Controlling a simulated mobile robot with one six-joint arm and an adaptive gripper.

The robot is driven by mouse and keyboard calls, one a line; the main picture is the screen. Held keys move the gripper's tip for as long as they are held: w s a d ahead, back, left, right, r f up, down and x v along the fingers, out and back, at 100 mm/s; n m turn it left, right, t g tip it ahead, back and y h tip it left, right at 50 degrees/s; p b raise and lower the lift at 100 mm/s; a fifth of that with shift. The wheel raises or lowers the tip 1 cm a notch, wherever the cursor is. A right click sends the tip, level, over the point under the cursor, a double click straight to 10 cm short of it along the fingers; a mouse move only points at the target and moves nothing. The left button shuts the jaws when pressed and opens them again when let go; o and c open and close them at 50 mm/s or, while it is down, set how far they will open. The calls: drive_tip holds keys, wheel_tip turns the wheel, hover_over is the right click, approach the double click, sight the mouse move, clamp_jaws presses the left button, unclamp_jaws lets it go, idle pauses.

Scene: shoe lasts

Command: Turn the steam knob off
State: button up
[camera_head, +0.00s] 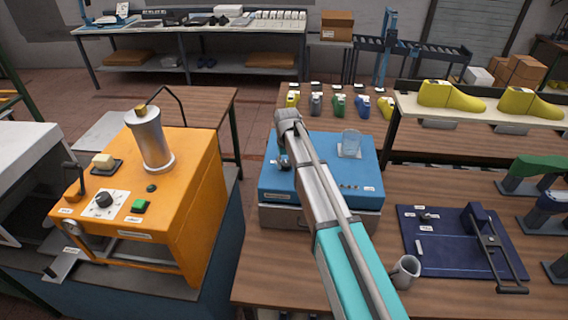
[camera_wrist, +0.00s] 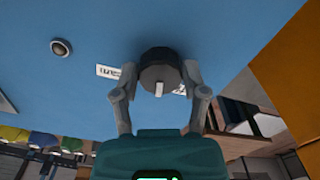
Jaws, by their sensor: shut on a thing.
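The steam knob (camera_wrist: 158,68) is a dark round knob with a pale pointer mark, on the blue top of a machine (camera_head: 365,180). A partly hidden white label (camera_wrist: 108,71) sits beside it. My gripper (camera_wrist: 160,82) has one finger on each side of the knob and is shut on it. In the head view my gripper (camera_head: 283,161) is at the left part of the blue machine's top, and my arm hides some of that top. The knob's exact setting cannot be told.
A clear cup-like part (camera_head: 350,143) stands on the blue top. Yellow shoe lasts (camera_head: 450,96) stand on a shelf behind.

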drive_tip(key=n, duration=0.6)
drive_tip(key=shift+w+d, duration=0.1)
drive_tip(key=shift+w, duration=0.1)
drive_tip(key=shift+n, duration=0.3)
drive_tip(key=o, duration=1.2)
drive_tip(key=shift+c, duration=0.2)
drive_tip(key=shift+s, duration=0.1)
